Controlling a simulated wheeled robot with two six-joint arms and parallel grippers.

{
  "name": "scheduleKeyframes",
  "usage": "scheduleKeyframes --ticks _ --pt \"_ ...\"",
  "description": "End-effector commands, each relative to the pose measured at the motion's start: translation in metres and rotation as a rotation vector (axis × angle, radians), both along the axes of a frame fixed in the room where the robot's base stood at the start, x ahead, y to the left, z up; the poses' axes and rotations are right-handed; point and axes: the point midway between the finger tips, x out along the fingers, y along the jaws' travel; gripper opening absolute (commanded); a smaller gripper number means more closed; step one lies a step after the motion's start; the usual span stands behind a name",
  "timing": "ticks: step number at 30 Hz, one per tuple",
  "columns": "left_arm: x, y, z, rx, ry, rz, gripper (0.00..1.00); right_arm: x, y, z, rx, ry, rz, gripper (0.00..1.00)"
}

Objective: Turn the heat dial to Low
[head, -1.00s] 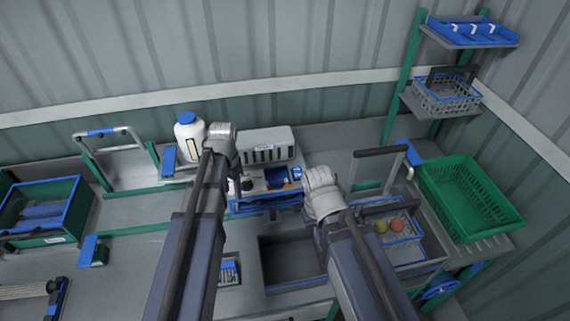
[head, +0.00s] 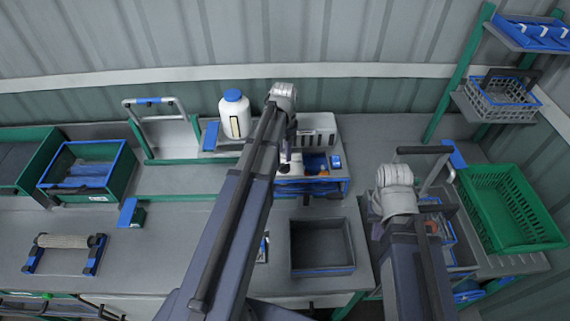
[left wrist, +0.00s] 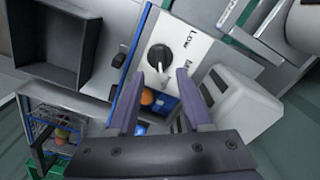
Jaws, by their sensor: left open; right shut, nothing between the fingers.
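The heat dial (left wrist: 158,57) is a round black knob on a white panel (left wrist: 181,54), seen in the left wrist view. Its white mark points down in the picture, away from the printed word Low. A second label starting with M is partly hidden by a finger. My left gripper (left wrist: 160,76) is open, its two purple fingers reaching toward the panel with the dial between and beyond their tips, apparently not touching. In the head view my left gripper (head: 289,158) hangs over the blue-and-white unit (head: 318,187). My right gripper (head: 378,228) is shut and mostly hidden by its wrist.
An empty dark bin (head: 322,268) stands in front of the unit. A green crate (head: 535,243) is at the right.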

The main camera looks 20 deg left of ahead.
Motion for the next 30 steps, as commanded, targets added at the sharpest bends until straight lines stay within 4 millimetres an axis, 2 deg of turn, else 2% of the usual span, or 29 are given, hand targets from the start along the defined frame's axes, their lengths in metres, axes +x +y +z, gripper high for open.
scheduleKeyframes --ticks 1,12,23,30 --pt "0.0 0.0 -0.012 0.0 0.0 0.0 0.5 0.0 0.0 -0.012 0.0 0.0 0.0 0.0" --pt "0.0 0.0 -0.056 0.0 0.0 0.0 0.5 0.0 0.0 -0.056 -0.002 0.0 0.01 0.0" --pt "0.0 0.0 -0.059 0.0 0.0 0.0 0.5 0.0 0.0 -0.059 -0.002 0.001 0.012 0.0" --pt "0.0 0.0 -0.059 0.0 0.0 0.0 0.25 0.0 0.0 -0.059 -0.002 0.001 0.012 0.0"
